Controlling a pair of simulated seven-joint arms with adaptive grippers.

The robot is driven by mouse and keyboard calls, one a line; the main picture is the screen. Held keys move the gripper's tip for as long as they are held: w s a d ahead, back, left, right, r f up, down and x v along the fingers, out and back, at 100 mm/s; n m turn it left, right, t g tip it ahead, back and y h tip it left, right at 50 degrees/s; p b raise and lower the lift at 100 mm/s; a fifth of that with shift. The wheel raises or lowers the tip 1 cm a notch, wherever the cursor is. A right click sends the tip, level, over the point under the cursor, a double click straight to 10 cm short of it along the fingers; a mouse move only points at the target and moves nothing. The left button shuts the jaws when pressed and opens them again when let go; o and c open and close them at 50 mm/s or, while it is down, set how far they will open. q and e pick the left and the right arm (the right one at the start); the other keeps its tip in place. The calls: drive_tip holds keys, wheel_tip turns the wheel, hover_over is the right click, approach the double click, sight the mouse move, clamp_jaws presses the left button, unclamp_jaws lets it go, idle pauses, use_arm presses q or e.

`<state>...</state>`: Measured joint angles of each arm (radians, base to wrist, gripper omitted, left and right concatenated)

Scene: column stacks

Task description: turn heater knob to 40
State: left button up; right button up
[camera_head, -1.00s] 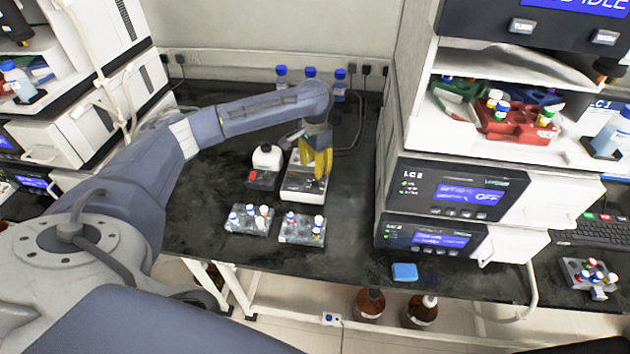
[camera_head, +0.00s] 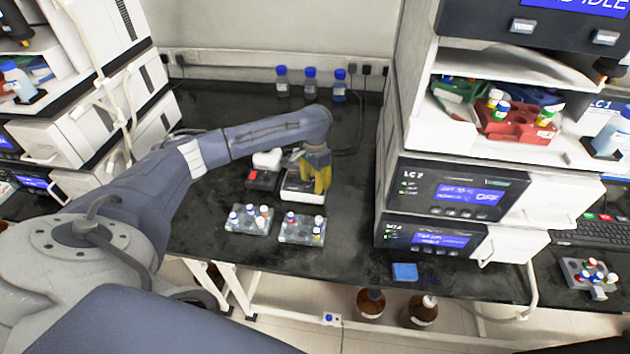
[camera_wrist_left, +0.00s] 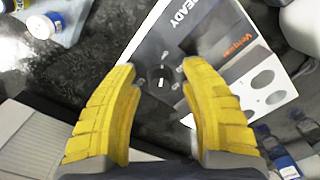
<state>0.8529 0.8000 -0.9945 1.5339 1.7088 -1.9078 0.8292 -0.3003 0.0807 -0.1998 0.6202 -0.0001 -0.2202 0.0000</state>
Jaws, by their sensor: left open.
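The heater (camera_head: 298,199) is a white box with a dark front panel, standing on the black bench left of the instrument stack. In the left wrist view its panel (camera_wrist_left: 180,45) carries white "READY" lettering, and a small dark round knob (camera_wrist_left: 163,84) with a light pointer mark. My left gripper (camera_head: 316,186), with yellow fingers, points down over the heater and hides part of it. In the left wrist view the fingers (camera_wrist_left: 160,69) are open and empty, with the knob showing between their tips. Contact with the knob cannot be told. My right gripper is not in view.
Two vial racks (camera_head: 248,226) (camera_head: 301,238) stand just in front of the heater. A small red-and-black device (camera_head: 262,180) is to its left. Blue-capped bottles (camera_head: 310,86) stand at the back wall. The instrument stack (camera_head: 447,195) borders the right. Bare bench lies between.

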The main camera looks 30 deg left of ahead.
use_arm(q)
clamp_jaws()
idle(0.5)
drive_tip(key=m, duration=0.4)
drive_tip(key=shift+a+m, duration=0.1)
drive_tip(key=shift+m, duration=0.3)
drive_tip(key=m, duration=0.9)
drive_tip(key=shift+a, duration=0.1)
drive_tip(key=m, duration=0.3)
drive_tip(key=shift+m, duration=0.3)
drive_tip(key=m, duration=0.6)
drive_tip(key=shift+w, duration=0.1)
